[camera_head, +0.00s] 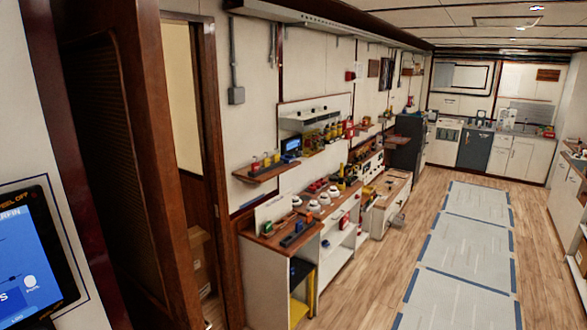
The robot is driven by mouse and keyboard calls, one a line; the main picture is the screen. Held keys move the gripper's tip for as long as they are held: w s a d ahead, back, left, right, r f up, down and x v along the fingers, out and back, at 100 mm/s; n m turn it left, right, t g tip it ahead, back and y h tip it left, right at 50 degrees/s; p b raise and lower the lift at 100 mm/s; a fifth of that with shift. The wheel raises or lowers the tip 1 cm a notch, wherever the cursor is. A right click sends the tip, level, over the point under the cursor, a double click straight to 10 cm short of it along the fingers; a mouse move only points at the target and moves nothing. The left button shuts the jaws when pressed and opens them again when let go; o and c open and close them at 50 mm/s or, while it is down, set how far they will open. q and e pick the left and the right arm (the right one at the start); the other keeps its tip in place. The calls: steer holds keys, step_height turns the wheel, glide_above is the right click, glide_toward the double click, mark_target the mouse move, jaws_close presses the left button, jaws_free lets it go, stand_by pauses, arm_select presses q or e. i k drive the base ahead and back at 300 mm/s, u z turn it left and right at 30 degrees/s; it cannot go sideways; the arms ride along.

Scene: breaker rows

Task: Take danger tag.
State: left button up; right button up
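I cannot make out a danger tag for certain; the small items are too far off to tell apart. Small red, yellow and blue items (262,163) stand on a wooden wall shelf (266,173) left of centre. Below it, a wood-topped bench (272,243) carries several small coloured items. Red and white round items (315,197) sit on the bench section beyond. Several yellow and dark items (325,135) show by the upper wall rack. Neither of my grippers is in view.
A wooden door (120,150) and its frame stand close at the left, beside a blue screen (28,262). Benches line the wall toward a kitchen area (495,140). Grey floor panels with blue edges (465,255) run along the clear aisle at right.

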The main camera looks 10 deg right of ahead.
mark_target(255, 166)
steer(key=z, duration=1.05)
steer(key=i, duration=2)
